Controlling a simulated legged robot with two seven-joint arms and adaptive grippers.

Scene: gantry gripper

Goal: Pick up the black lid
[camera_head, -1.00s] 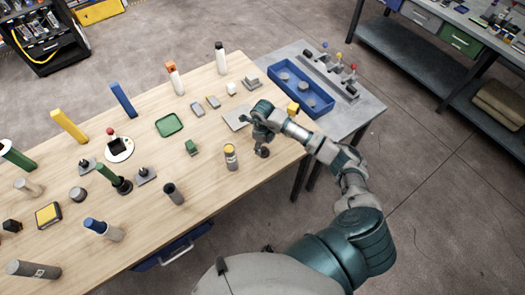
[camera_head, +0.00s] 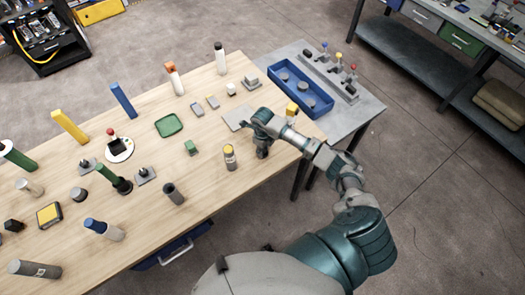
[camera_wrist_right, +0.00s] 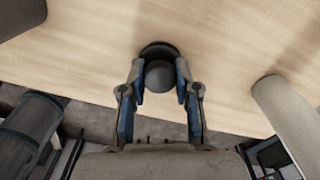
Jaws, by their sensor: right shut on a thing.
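The black lid (camera_wrist_right: 159,49) is a dark round disc with a rounded grey-black knob (camera_wrist_right: 158,77) in the right wrist view. My right gripper (camera_wrist_right: 160,80) has its two blue-padded fingers on either side of the knob and is shut on it. The disc shows just beyond the fingertips, over the light wood table. Whether it touches the table I cannot tell. In the head view my right gripper (camera_head: 262,153) points down near the table's right front edge and hides most of the lid. My left gripper is not in view.
A small jar with a yellow top (camera_head: 230,157) stands just left of my right gripper. A flat grey plate (camera_head: 236,118) lies behind it. A blue tray (camera_head: 275,93) is on the grey side table (camera_head: 358,113). The wood table (camera_head: 225,200) has clear room in front.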

